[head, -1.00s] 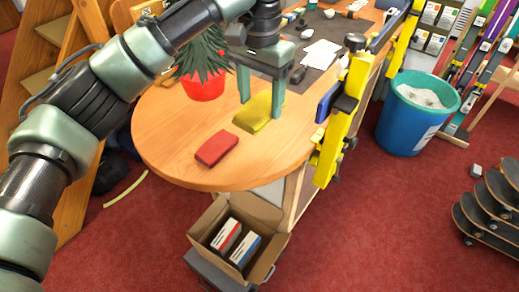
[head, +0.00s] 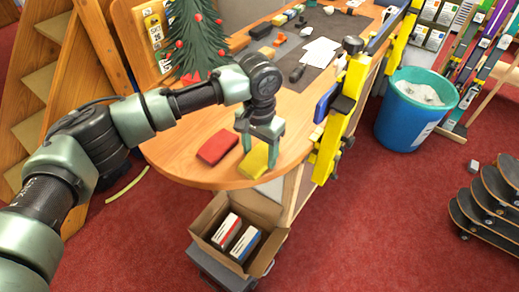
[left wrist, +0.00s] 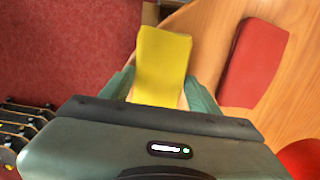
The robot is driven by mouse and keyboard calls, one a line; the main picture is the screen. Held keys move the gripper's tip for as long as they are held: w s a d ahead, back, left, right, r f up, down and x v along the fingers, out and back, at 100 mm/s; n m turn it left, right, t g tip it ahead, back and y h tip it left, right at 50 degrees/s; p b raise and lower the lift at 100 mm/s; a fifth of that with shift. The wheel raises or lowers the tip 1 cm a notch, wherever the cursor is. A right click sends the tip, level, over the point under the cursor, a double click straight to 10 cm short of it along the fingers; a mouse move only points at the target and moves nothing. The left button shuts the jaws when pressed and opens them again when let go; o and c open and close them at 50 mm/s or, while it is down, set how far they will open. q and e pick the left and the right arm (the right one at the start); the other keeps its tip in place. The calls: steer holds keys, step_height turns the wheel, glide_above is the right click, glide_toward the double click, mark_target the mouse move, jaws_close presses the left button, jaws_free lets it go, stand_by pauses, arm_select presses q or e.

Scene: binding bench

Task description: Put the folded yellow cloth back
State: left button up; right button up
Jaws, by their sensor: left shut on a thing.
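The folded yellow cloth (head: 254,161) is between the fingers of my left gripper (head: 260,150), near the rounded front edge of the wooden table (head: 190,172). My left gripper is shut on it. In the left wrist view the yellow cloth (left wrist: 161,62) sticks out ahead of the fingers, across the line of the table edge with red carpet on its left. I cannot tell whether it touches the tabletop. A folded red cloth (head: 217,147) lies flat on the table just left of it; it also shows in the left wrist view (left wrist: 256,62). My right gripper is not in view.
A small decorated tree (head: 196,40) stands on the table behind my left arm. A yellow clamp (head: 330,145) is at the table's right side. An open cardboard box (head: 268,252) with two small boxes stands below the front edge. A blue bin (head: 405,118) is right.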

mark_target(260, 156)
arm_select(q)
steer(key=o, duration=1.2)
steer(key=shift+r, duration=0.15)
steer(key=shift+r, duration=0.3)
step_height(260, 156, up, 11)
steer(key=shift+r+b, duration=0.1)
steer(key=shift+b, duration=1.15)
